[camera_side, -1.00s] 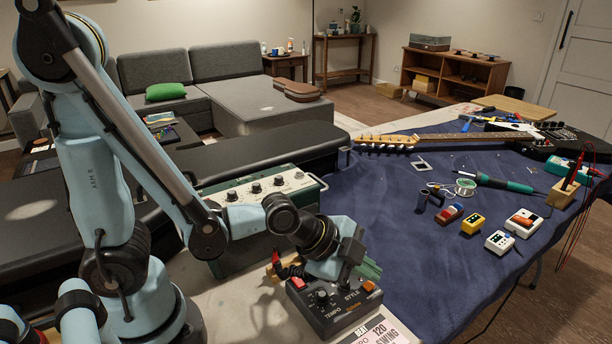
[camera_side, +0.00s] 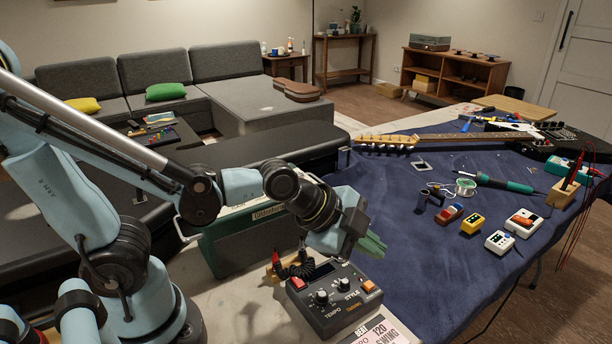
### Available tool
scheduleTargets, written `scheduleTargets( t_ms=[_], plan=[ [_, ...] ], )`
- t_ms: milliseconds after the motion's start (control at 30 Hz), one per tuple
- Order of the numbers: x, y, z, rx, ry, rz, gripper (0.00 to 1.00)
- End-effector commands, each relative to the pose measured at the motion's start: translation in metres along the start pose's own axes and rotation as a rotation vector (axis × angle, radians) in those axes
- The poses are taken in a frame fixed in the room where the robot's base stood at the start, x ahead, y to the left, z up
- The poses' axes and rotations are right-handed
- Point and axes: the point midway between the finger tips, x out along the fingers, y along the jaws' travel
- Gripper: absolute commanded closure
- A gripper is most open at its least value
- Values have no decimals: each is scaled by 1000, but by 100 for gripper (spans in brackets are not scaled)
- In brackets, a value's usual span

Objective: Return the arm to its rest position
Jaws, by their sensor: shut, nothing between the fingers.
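My gripper (camera_side: 374,244) is at the lower centre of the side view, at the end of my pale blue arm. Its greenish fingers are shut and hold nothing. They point down and to the right, close above the edge of the blue cloth (camera_side: 420,290). My gripper is just above and behind the dark grey drum-machine box (camera_side: 335,297) as seen here, apart from its knobs. My arm is bent, with its upper links at the left edge of the picture, partly cut off.
A green amplifier (camera_side: 225,240) stands behind my wrist. A guitar (camera_side: 470,137) lies across the cloth. A soldering iron (camera_side: 505,183), a solder spool (camera_side: 465,187) and several small pedals and meters (camera_side: 523,223) are to the right. The cloth's middle is mostly bare.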

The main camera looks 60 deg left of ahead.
Motion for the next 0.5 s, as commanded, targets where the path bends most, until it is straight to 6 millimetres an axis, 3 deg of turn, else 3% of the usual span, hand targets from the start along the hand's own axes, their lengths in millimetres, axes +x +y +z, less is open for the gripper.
scheduleTargets(
  t_ms=[500],
  plan=[
    [-8,-6,-1,-32,-10,-2,100]
  ],
)
